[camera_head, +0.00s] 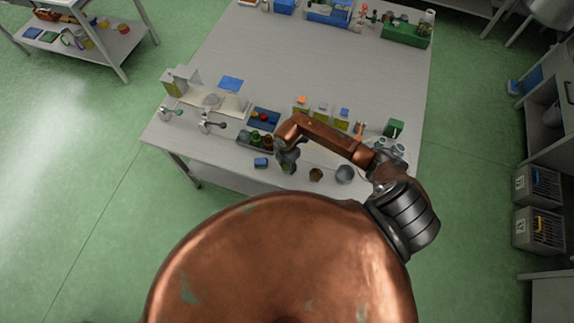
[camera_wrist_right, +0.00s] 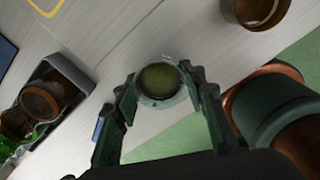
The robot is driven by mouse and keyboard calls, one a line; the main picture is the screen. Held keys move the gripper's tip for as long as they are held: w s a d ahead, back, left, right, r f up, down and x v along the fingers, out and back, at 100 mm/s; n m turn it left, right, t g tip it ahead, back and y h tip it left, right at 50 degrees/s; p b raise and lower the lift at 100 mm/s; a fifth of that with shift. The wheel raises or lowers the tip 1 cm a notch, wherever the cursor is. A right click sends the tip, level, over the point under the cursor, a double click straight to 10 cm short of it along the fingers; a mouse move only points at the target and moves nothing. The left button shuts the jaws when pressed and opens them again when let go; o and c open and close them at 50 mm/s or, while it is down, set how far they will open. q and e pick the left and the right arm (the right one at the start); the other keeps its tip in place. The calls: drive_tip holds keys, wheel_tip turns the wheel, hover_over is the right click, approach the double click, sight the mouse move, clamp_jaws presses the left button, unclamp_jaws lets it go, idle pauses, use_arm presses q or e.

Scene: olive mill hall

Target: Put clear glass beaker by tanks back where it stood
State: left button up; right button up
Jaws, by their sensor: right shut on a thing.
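My right gripper (camera_head: 287,163) is over the near edge of the long light table in the head view. In the right wrist view its two fingers (camera_wrist_right: 162,95) are shut on a round clear glass beaker (camera_wrist_right: 146,101), seen from above, with dark green contents inside. In the head view the beaker is mostly hidden by the gripper, so I cannot tell whether its base touches the table. My left gripper is not in view.
An amber jar (camera_head: 316,175) and a grey round vessel (camera_head: 345,174) stand right of the gripper. A tray of jars (camera_head: 243,146) and a small blue item (camera_head: 260,162) are left. The table's middle (camera_head: 320,60) is clear.

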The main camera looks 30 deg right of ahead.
sight(287, 165)
drive_tip(key=shift+f, duration=0.3)
drive_tip(key=o, duration=1.4)
drive_tip(key=shift+o, duration=0.3)
drive_tip(key=shift+o, duration=1.3)
wheel_tip(287, 165, up, 7)
drive_tip(key=p, duration=0.6)
drive_tip(key=shift+r, duration=0.1)
